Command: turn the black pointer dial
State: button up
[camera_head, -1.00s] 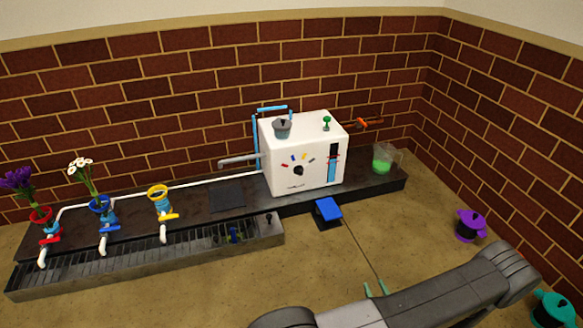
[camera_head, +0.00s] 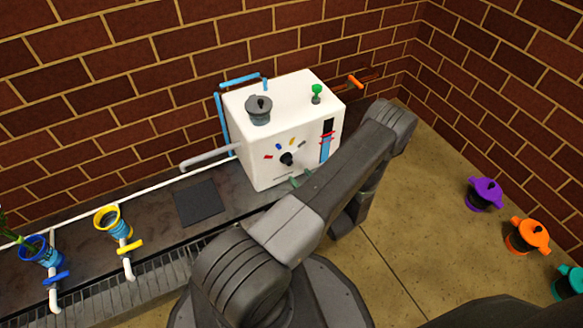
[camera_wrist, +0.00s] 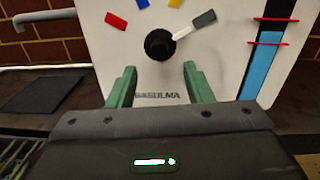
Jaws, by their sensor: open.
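The black pointer dial (camera_head: 287,158) is on the front of the white machine (camera_head: 255,151), below an arc of coloured marks. In the wrist view the dial (camera_wrist: 159,45) is a round black knob, and its white pointer (camera_wrist: 183,33) aims up and right toward the grey mark (camera_wrist: 205,18). My gripper (camera_wrist: 160,76) is open and empty. Its two green fingers stand below and to either side of the dial in the picture. I cannot tell how far they are from the panel. In the head view my gripper (camera_head: 302,180) is mostly hidden behind my arm.
A blue level gauge (camera_wrist: 266,50) with red markers is right of the dial. A grey lidded pot (camera_head: 259,110) and a green knob (camera_head: 316,94) are on top of the machine. A grey spout (camera_head: 205,157) sticks out left. Purple (camera_head: 484,194) and orange (camera_head: 528,236) pots stand on the floor at right.

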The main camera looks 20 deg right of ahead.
aim_at(290, 164)
jog(key=w, duration=0.3)
jog(key=w+a+b, duration=0.1)
jog(key=w, duration=0.2)
jog(key=shift+w+a, duration=0.15)
jog(key=shift+w, duration=0.1)
jog(key=c, duration=1)
